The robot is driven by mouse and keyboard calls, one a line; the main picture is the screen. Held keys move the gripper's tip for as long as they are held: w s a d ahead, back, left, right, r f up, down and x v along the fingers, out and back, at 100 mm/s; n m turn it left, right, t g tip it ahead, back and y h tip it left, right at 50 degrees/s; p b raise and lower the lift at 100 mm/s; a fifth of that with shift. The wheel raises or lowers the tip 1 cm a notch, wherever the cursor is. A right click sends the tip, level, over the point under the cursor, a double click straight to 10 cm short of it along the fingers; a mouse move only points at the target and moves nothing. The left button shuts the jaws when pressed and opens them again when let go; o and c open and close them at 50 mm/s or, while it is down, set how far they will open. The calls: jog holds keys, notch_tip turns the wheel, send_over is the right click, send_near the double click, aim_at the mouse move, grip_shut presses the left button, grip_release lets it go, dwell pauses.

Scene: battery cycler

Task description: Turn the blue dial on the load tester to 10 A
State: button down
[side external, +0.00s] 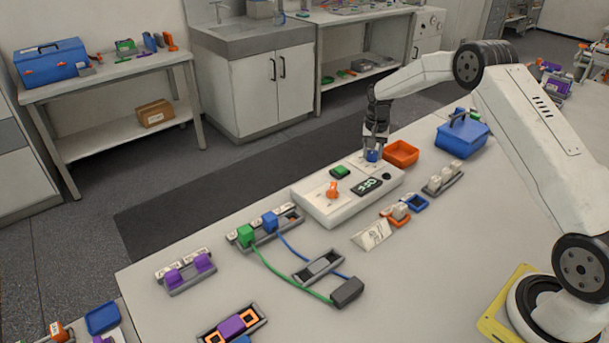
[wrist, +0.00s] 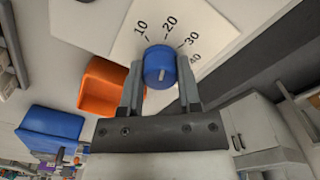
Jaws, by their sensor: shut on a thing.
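The load tester (side external: 318,208) is a white box on the table, with a dark display (side external: 368,186) that seems to read OFF. Its blue dial (side external: 372,156) is at the far right end. In the wrist view the blue dial (wrist: 160,66) sits between my fingers, with a short white mark on its face. Printed numbers 10, 20, 30 and 40 curve around it; I cannot tell exactly which one the mark points at. My gripper (side external: 374,147) reaches down from above and is shut on the dial, one finger on each side.
An orange tray (side external: 401,153) stands close to the dial, with a blue toolbox (side external: 462,135) beyond it. Green and blue cables run to a dark block (side external: 347,292) in front.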

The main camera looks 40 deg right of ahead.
aim_at(373, 151)
jog(key=n, duration=0.4)
jog(key=shift+n, duration=1.7)
jog(key=shift+c, duration=1.5)
grip_release()
jog(key=shift+r, duration=0.1)
jog(key=shift+r, duration=3.85)
